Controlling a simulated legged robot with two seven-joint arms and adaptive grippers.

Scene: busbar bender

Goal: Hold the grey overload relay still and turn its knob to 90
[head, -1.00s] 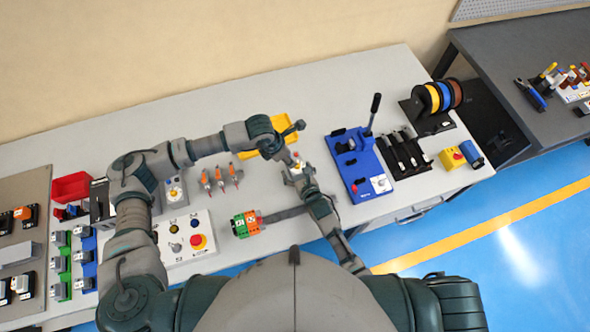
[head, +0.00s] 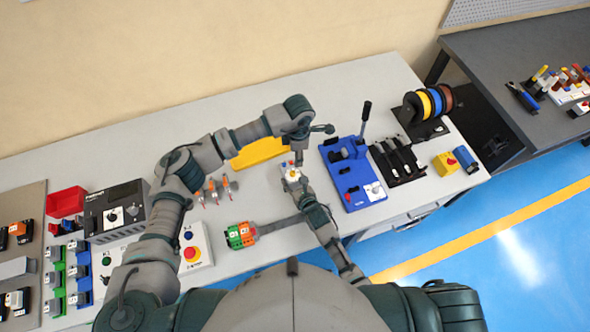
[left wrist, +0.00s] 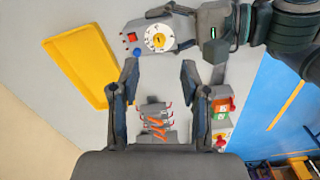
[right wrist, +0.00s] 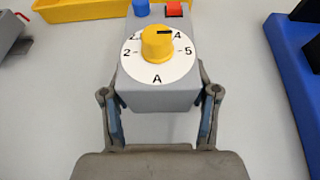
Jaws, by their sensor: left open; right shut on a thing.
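The grey overload relay (right wrist: 160,96) has a yellow knob (right wrist: 157,45) on a white dial, with a blue and a red button behind it. The knob's dark mark points to the upper right in the right wrist view. My right gripper (right wrist: 159,92) is shut on the relay's two sides. In the head view the relay (head: 291,173) is small and partly covered by my grippers. My left gripper (left wrist: 159,66) is open and empty. In the left wrist view the knob (left wrist: 158,40) lies past its fingertips, roughly centred between them and apart from them.
A yellow tray (head: 259,152) lies behind the relay, and a blue lever tool (head: 350,175) stands to its right. Orange-handled tools (head: 220,187), green and orange terminal blocks (head: 240,235) and a button box (head: 196,254) lie to the left. Bare table separates these things.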

